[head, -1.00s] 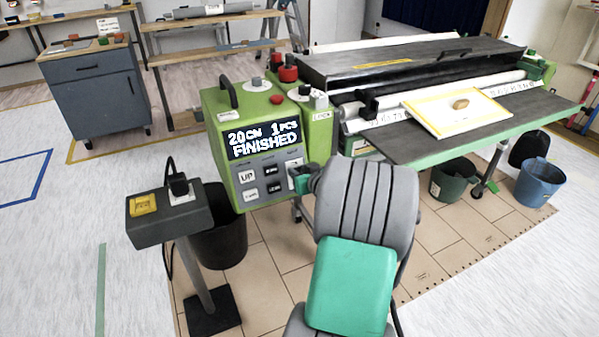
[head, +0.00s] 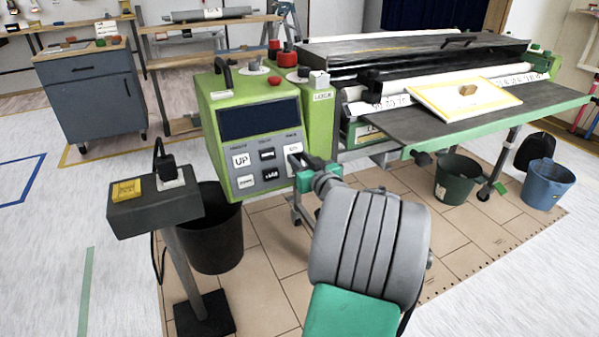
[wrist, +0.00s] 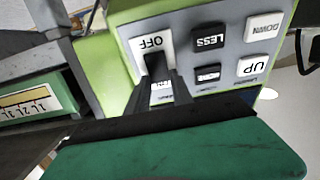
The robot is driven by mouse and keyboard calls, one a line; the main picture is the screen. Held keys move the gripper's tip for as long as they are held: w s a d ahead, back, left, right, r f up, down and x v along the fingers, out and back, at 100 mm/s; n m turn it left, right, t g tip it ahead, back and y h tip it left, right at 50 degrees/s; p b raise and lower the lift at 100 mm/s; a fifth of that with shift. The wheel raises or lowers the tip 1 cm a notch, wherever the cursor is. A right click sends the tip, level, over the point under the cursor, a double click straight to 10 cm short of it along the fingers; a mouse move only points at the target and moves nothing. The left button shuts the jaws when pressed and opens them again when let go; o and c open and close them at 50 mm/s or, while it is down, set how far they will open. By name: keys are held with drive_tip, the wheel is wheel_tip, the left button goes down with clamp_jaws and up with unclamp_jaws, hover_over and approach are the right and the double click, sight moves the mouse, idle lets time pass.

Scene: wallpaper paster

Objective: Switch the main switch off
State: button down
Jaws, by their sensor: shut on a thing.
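The green control box (head: 213,132) of the paster stands left of the machine, with its display (head: 258,119) dark. Its panel has a main switch (wrist: 156,66), a dark lever beside a white OFF plate (wrist: 151,42) in the wrist view. My gripper (head: 300,160) is at the right part of the panel in the head view and covers the switch there. In the wrist view its dark fingers (wrist: 160,86) are shut at the lever, beside the OFF plate. The second white plate is partly hidden between the fingers.
The UP button (head: 240,160) and other buttons lie left of the switch. A grey stand with a yellow button (head: 127,189) and a black bucket (head: 214,240) stand in front on the left. The paster's table (head: 440,125) extends right.

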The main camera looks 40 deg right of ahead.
drive_tip(key=c, duration=1.1)
unclamp_jaws()
drive_tip(key=shift+s, duration=0.1)
drive_tip(key=p+v, duration=0.1)
drive_tip(key=v, duration=0.6)
drive_tip(key=shift+s+a, duration=0.15)
drive_tip(key=shift+s, duration=0.15)
